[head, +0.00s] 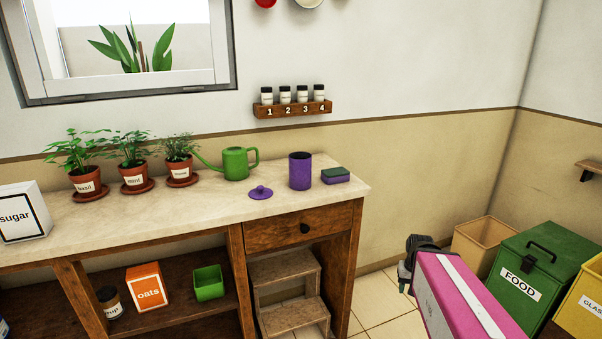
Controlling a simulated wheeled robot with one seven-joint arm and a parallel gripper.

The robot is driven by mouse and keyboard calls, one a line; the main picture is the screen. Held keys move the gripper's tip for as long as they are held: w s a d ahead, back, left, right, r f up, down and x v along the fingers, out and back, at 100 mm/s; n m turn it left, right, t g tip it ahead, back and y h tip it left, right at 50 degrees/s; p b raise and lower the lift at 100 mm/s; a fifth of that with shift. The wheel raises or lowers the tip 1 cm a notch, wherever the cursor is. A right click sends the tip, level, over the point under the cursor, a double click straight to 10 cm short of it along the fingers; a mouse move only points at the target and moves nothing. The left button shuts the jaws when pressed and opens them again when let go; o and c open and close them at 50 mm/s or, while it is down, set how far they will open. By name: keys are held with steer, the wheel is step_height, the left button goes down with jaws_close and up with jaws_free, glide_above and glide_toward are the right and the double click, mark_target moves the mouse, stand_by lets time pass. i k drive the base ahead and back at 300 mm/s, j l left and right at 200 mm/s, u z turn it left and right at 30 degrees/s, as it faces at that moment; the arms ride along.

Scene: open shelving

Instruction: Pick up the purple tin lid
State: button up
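The purple tin lid (261,193) lies flat on the light countertop (225,207), its knob up. The open purple tin (300,171) stands upright just to its right, apart from it. My gripper (405,277) is at the lower right, in front of and to the right of the counter, well away from the lid. Its fingers are small and dark here, and I cannot tell whether they are open or shut.
A green watering can (236,164) stands behind the lid, and a sponge (335,175) lies right of the tin. Potted herbs (133,175) and a sugar box (22,213) stand to the left. The counter in front of the lid is clear. A green food bin (540,262) stands at right.

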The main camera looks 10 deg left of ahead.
mark_target(261, 192)
steer(key=u, duration=1.55)
steer(key=k, duration=0.5)
